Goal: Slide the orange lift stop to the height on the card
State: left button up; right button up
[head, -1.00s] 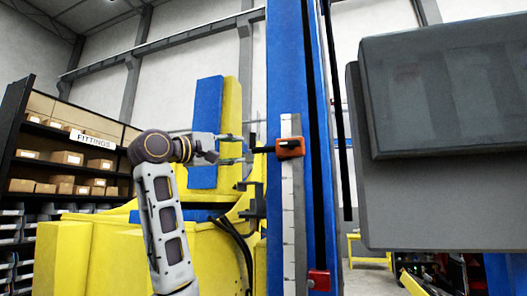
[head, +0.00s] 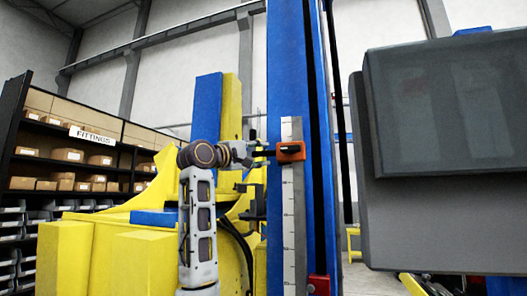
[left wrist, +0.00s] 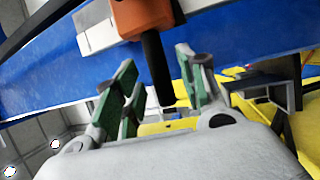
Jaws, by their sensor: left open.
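The orange lift stop (head: 291,151) sits near the top of a pale marked scale (head: 289,220) on a blue column (head: 289,70). Its black handle sticks out to the left. In the left wrist view the orange stop (left wrist: 148,18) is at the top, and its black handle (left wrist: 157,65) reaches down between the fingers. My left gripper (head: 255,152) is beside the stop. Its green-padded fingers (left wrist: 158,85) are open, one on each side of the handle, with gaps visible. My right gripper is not in view. I see no height card.
A red block (head: 318,284) is low on the column. A large dark grey panel (head: 450,110) fills the right side. Yellow machinery (head: 140,255) stands behind my left arm. Shelves with boxes (head: 70,155) are at the far left.

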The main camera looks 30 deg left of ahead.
pick_arm(q)
jog(key=shift+p+x, duration=0.35)
jog(key=shift+x, duration=0.95)
grip_shut()
